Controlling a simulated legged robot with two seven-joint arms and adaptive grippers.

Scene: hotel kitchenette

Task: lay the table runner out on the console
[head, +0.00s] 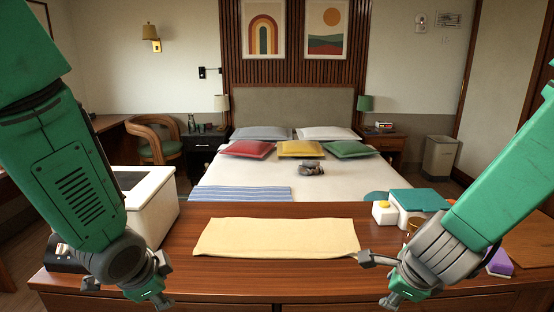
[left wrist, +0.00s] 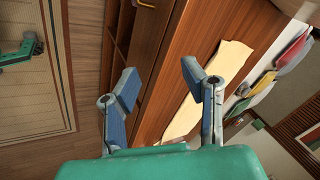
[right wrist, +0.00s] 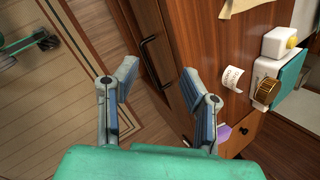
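The cream-yellow table runner (head: 276,237) lies on the wooden console (head: 240,278), spread in a roughly rectangular shape with slightly uneven edges. It also shows in the left wrist view (left wrist: 205,95), and one corner of it shows at the top of the right wrist view (right wrist: 240,5). My left gripper (head: 126,294) is open and empty at the console's front edge, left of the runner and apart from it. My right gripper (head: 377,281) is open and empty near the front edge, right of the runner. One of its fingers appears close to the runner's right front corner; I cannot tell whether they touch.
A white box-like appliance (head: 150,205) stands on the console's left. At the right are a white container with a teal lid (head: 420,200), a small white box with a yellow top (head: 384,213), and a purple item (head: 500,263). A bed (head: 250,180) stands behind.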

